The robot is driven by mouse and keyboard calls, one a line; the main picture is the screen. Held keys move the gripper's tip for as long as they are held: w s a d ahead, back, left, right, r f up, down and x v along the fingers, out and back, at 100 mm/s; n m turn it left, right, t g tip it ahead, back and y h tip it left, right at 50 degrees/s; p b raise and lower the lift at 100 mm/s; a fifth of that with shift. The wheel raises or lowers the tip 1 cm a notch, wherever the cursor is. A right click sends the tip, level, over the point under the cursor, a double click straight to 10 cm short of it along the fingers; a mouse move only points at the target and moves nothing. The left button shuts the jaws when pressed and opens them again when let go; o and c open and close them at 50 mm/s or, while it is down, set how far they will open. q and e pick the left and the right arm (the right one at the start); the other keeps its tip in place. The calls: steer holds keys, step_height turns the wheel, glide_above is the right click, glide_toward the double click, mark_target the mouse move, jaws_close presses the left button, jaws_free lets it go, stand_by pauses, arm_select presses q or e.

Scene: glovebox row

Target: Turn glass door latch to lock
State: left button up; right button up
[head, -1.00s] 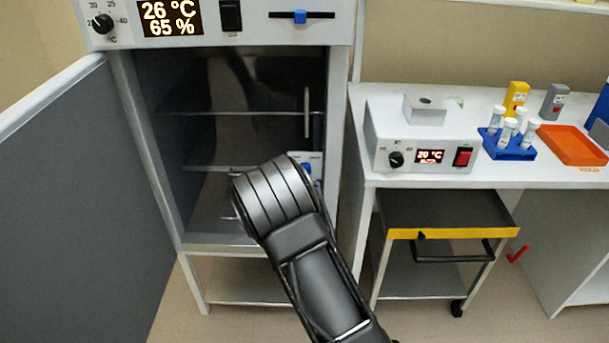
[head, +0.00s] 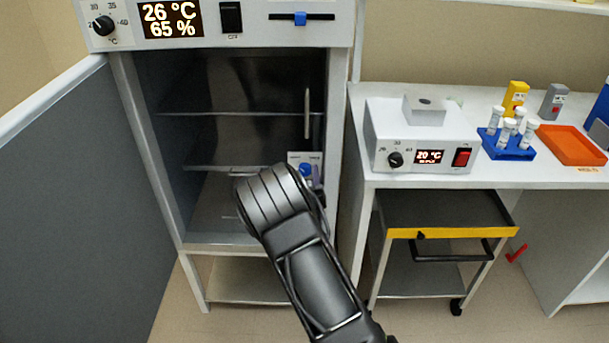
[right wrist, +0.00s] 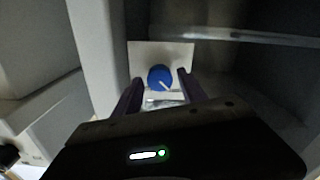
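The latch is a round blue knob (right wrist: 160,77) with a white pointer line, on a pale plate (right wrist: 178,54). In the right wrist view its pointer slants down to the right. The knob also shows in the head view (head: 305,170), at the right edge of the glass door (head: 240,135), which looks closed. My right gripper (right wrist: 160,79) is open, its two purple fingers apart on either side of the knob. Whether they touch it I cannot tell. In the head view my wrist hides most of the gripper. My left gripper is not in view.
The cabinet's large outer door (head: 80,190) stands open at left. A vertical handle (head: 307,112) is above the latch. To the right are a bench with a heater box (head: 425,135), a blue tube rack (head: 508,145), an orange tray (head: 572,145) and a cart (head: 445,215).

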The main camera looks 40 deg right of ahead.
jaws_close()
stand_by(0.3)
steer(key=shift+f+m+b, duration=0.15)
steer(key=shift+m+b, duration=0.45)
steer(key=shift+b, duration=0.3)
steer(key=m+b, duration=0.3)
steer(key=b, duration=0.2)
steer(key=m+b, duration=0.3)
steer(key=b, duration=0.2)
steer(key=m+b, duration=0.4)
steer(key=b, duration=0.1)
steer(key=shift+d+f, duration=0.1)
steer(key=shift+f, duration=0.15)
steer(key=m+b, duration=0.5)
steer(key=b, duration=0.3)
steer(key=shift+r+m+b, duration=0.15)
steer(key=shift+m+b, duration=0.25)
steer(key=shift+r+m+b, duration=0.15)
steer(key=shift+m+b, duration=0.45)
steer(key=shift+b, duration=0.05)
steer(key=shift+o, duration=0.9)
jaws_free()
